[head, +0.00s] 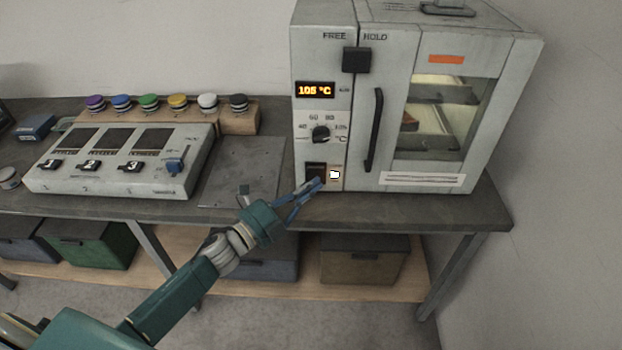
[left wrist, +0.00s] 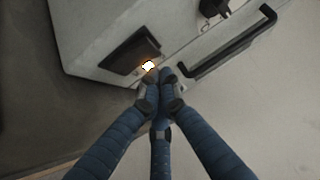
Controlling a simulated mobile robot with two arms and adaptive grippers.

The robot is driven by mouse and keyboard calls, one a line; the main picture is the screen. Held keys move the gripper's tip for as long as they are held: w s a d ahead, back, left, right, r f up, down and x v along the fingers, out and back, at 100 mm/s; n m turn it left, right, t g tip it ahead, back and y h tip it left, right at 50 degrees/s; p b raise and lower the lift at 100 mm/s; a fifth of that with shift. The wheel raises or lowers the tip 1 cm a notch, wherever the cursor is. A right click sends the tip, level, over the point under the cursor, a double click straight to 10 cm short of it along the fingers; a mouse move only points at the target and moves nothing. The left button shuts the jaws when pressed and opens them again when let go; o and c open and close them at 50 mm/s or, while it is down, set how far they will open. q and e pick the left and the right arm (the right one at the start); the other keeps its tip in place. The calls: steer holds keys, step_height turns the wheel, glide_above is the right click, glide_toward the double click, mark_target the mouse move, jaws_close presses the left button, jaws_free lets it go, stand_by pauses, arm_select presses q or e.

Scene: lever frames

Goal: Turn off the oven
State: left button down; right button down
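The oven (head: 400,185) is a grey box on the bench at the right, and its door is closed. Its display (head: 315,90) is lit and reads 105 °C. Below the dial (head: 321,134) is a dark switch (head: 315,170) with a bright white lamp (head: 335,174) beside it. My left gripper (head: 317,184) is at the lower edge of the switch, its fingertips drawn together and empty. In the left wrist view, the fingertips are just below the lit lamp (left wrist: 148,66) and near the dark switch (left wrist: 128,54); contact cannot be told. My right gripper is not in view.
The black door handle (head: 374,130) stands out right of the switch. A control box (head: 120,180) with several levers and a row of coloured knobs (head: 150,102) are to the left. Bins stand below.

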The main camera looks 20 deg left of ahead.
arm_select(q)
steer(key=shift+w+a, duration=0.2)
steer(key=shift+w, duration=0.5)
steer(key=shift+w+r, duration=0.15)
steer(key=shift+w, duration=0.05)
steer(key=shift+w+a+r+p, duration=0.1)
steer(key=shift+w+r+p, duration=0.15)
steer(key=shift+r+p, duration=0.1)
steer(key=shift+f, duration=0.2)
steer(key=shift+s, duration=0.1)
